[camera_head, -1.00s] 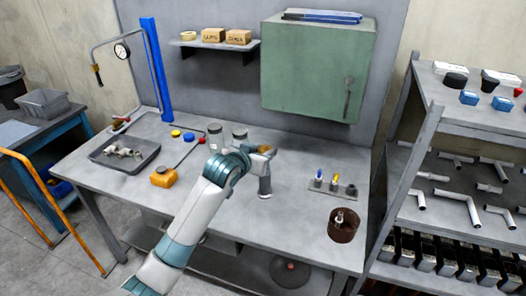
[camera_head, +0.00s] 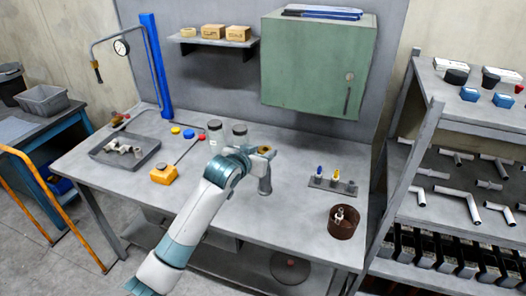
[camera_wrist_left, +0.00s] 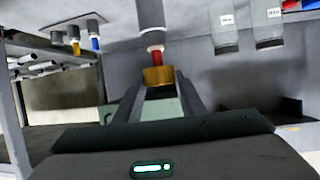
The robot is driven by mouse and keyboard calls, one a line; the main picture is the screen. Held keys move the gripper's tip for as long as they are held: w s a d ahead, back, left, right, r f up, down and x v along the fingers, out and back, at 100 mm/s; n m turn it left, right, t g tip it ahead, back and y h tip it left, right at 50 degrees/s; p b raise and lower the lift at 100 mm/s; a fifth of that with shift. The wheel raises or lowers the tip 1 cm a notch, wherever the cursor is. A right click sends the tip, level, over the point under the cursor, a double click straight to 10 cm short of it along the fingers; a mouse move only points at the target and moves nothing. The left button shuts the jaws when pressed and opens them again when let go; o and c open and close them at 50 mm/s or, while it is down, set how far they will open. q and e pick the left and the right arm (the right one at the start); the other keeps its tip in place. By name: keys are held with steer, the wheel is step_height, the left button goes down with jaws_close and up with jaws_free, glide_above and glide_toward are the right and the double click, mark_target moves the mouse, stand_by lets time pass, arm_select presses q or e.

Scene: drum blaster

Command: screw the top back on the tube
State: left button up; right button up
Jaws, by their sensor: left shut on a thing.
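My left gripper (camera_head: 264,151) is over the middle of the workbench. In the left wrist view its two fingers (camera_wrist_left: 163,95) are shut on a brass-coloured top (camera_wrist_left: 158,76). The tube, a grey upright cylinder (camera_head: 265,184), stands on the bench directly below the gripper. I cannot tell whether top and tube are threaded together. My right gripper is not in view.
A small rack (camera_head: 333,184) with coloured pieces and a brown cup (camera_head: 341,223) stand to the right. Two labelled jars (camera_head: 215,132) stand behind the gripper. A grey tray (camera_head: 125,152) and an orange box (camera_head: 164,174) are to the left. The bench front is clear.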

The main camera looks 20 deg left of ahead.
arm_select(q)
steer(key=shift+f+b, duration=0.35)
steer(key=shift+f, duration=1.35)
stand_by(0.7)
steer(key=shift+f, duration=0.45)
stand_by(0.6)
steer(key=shift+p, duration=0.65)
stand_by(0.6)
steer(key=o, duration=1.1)
